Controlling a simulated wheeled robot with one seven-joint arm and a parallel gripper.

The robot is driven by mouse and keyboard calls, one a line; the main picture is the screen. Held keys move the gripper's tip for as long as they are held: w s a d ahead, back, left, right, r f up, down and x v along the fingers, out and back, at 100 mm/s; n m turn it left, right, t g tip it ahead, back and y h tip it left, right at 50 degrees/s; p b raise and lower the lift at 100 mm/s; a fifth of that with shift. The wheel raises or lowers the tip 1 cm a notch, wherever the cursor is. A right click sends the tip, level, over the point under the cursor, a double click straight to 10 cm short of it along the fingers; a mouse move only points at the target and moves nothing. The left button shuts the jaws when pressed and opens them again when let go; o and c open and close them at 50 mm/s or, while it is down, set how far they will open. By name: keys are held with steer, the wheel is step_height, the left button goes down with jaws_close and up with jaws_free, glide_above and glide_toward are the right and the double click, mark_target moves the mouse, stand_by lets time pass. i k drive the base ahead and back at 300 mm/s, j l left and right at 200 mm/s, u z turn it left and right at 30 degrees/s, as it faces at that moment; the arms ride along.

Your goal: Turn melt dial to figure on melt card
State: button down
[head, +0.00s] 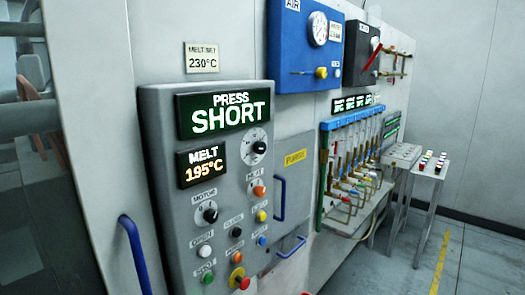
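The melt card (201,58) is a small pale plate on the wall above the grey control panel (160,120), and it reads 230°C. The melt display (203,164) on the panel reads 195°C in orange. A round dial with a black knob and a pale scale (258,147) sits right of that display. It looks like the melt dial, but its scale figures and the label below are too small to read surely. A second dial (210,212), under a MOTOR label, sits lower left. My gripper is not in view.
The press display (225,109) reads SHORT. Several coloured buttons fill the lower panel, with a red knob (239,279) at the bottom. Blue handles (134,254) stick out nearby. A blue air box (300,45), a hose rack and a small stand (428,168) are at right. Floor is clear at lower right.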

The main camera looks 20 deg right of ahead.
mark_target(259, 148)
steer(key=i+l+u, duration=0.15)
steer(key=u, duration=0.25)
steer(key=i+l+u, duration=0.1)
steer(key=l+u, duration=0.65)
steer(key=i+l+u, duration=0.1)
steer(key=l+u, duration=0.3)
steer(key=j, duration=0.1)
